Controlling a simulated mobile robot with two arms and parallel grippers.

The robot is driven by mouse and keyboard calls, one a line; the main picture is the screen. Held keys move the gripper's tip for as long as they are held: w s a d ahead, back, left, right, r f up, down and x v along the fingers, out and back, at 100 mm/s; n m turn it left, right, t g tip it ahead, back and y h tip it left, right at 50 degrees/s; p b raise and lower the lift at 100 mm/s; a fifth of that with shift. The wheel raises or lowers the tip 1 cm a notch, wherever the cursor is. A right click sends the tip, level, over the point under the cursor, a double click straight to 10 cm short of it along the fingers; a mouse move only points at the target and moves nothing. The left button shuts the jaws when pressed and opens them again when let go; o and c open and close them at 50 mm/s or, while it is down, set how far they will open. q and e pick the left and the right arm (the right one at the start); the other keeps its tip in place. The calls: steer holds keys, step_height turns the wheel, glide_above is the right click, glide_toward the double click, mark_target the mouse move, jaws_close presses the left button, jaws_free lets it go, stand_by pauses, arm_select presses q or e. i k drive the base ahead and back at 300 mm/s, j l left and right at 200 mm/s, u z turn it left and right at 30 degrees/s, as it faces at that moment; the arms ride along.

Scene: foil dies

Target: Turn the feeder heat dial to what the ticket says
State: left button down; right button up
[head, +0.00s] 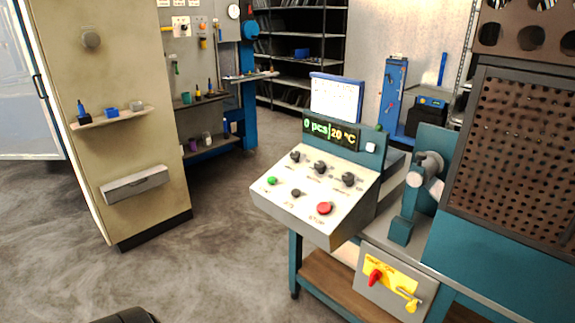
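A sloped control panel (305,185) stands on a teal bench right of centre. Three dark knobs sit in its upper row: a left knob (295,157), a middle knob (320,167) and a right knob (348,179). Their labels and pointer settings are too small to read, so I cannot tell which is the heat dial. The display (330,131) above reads "0 pcs" in green and "20 °C" in yellow. A white sheet with a blue top edge (336,98), possibly the ticket, stands above the display; its writing is unreadable. Neither gripper is in view.
The panel also carries a green button (272,181), a small dark knob (296,193) and a red button (324,208). A red switch (375,277) on a yellow plate is below. A beige cabinet (110,120) stands left. The floor between is clear.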

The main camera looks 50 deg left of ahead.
mark_target(347, 178)
steer(key=u, duration=1.25)
